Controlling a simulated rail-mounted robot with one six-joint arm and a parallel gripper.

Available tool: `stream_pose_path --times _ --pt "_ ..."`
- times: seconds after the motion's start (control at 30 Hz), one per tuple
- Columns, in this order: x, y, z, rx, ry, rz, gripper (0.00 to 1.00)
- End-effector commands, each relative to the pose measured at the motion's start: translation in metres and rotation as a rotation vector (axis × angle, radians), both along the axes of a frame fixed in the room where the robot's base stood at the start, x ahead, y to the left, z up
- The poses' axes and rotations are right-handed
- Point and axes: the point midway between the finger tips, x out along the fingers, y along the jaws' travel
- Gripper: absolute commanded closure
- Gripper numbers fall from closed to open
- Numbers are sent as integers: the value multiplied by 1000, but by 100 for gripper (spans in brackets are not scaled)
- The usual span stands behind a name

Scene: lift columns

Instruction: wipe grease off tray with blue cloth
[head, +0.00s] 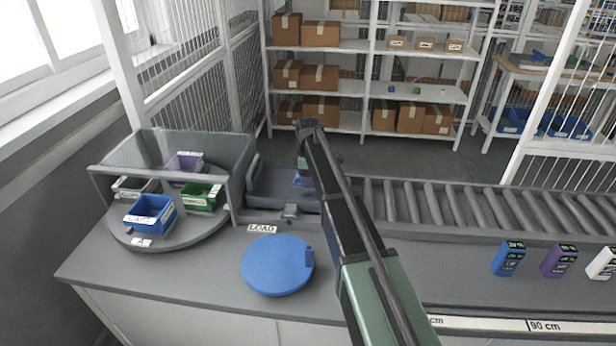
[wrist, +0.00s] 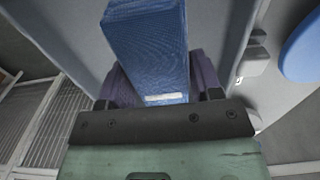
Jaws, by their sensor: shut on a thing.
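My gripper (wrist: 160,88) is shut on a blue, woven-looking block, which I take to be the blue cloth (wrist: 148,40); a small white label shows on it. Purple-grey surfaces show on both sides of it; I cannot tell whether they are finger pads. In the head view my gripper (head: 304,172) is over the dark grey tray (head: 268,190) behind the LOAD label, with a little blue and purple showing below it. My arm hides part of the tray. I cannot make out grease, nor whether the cloth touches the tray.
A round turntable (head: 122,236) at left holds blue (head: 150,214), green (head: 201,204), purple (head: 184,160) and pale bins behind a clear guard. A blue disc (head: 275,268) lies in front. A roller conveyor (head: 480,208) runs right. Blue, purple and white packs stand at front right.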

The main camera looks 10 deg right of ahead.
Motion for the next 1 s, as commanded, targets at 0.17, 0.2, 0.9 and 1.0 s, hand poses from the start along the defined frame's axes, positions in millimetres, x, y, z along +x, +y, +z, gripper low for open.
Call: stream_pose_path --times 0.17,0.2,0.9,1.0 --pt "0 -1 -21 0 0 -1 60" --pt "0 -1 -25 0 0 -1 60" --pt "-20 3 -33 0 0 -7 60" --pt "-11 1 -33 0 0 -6 60"
